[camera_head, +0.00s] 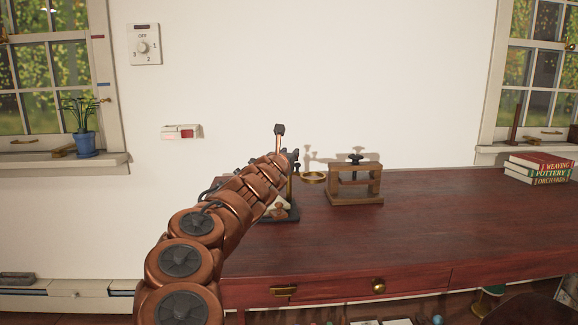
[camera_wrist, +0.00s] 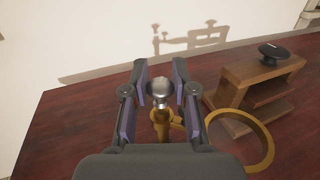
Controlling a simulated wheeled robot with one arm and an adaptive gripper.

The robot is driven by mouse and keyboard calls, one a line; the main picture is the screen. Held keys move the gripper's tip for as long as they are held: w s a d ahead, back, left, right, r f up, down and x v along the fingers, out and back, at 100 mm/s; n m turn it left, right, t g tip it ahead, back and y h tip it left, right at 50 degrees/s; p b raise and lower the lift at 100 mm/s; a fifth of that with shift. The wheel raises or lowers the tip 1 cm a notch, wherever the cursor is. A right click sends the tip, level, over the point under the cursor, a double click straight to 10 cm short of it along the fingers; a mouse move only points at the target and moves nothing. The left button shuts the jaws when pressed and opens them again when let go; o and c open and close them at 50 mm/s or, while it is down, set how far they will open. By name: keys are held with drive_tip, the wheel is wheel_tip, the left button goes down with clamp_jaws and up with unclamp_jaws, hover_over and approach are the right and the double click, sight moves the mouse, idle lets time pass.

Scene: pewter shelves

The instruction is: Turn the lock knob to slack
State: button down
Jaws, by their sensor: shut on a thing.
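The lock knob (camera_wrist: 159,91) is a rounded silver knob on a brass fitting (camera_wrist: 161,124) in the wrist view. My gripper (camera_wrist: 160,80) has a finger on each side of it and is shut on the knob. A brass ring (camera_wrist: 268,150) extends to the right of the fitting. In the head view the ring (camera_head: 313,182) stands out above the desk from a dark stand (camera_head: 292,215). My arm hides most of that stand, the knob and the fingertips there. I see no marking that tells the knob's turn position.
A small wooden press (camera_head: 345,198) with a dark top knob stands on the red-brown desk (camera_head: 440,220), close right of the ring. Books (camera_head: 540,168) lie at the desk's far right. A dial (camera_head: 143,46) and a small red-and-white box (camera_head: 181,131) are on the wall.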

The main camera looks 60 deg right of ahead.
drive_tip(key=shift+f+n+t+y+b, duration=0.15)
drive_tip(key=shift+n+t+y+b, duration=0.75)
drive_tip(key=shift+b, duration=1.8)
drive_tip(key=shift+f+n+t+b, duration=0.1)
drive_tip(key=shift+n+t+b, duration=0.2)
drive_tip(key=shift+t+b, duration=0.75)
drive_tip(key=t+b, duration=0.1)
drive_tip(key=n+y+b, duration=0.1)
drive_tip(key=b, duration=0.1)
drive_tip(key=shift+r+n+t, duration=0.2)
drive_tip(key=shift+n+t, duration=0.1)
drive_tip(key=shift+t, duration=0.05)
drive_tip(key=shift+a+r+n+t+y+b, duration=0.15)
drive_tip(key=shift+n+t+y+b, duration=0.45)
drive_tip(key=shift+n+t+y, duration=0.3)
drive_tip(key=c, duration=0.9)
unclamp_jaws()
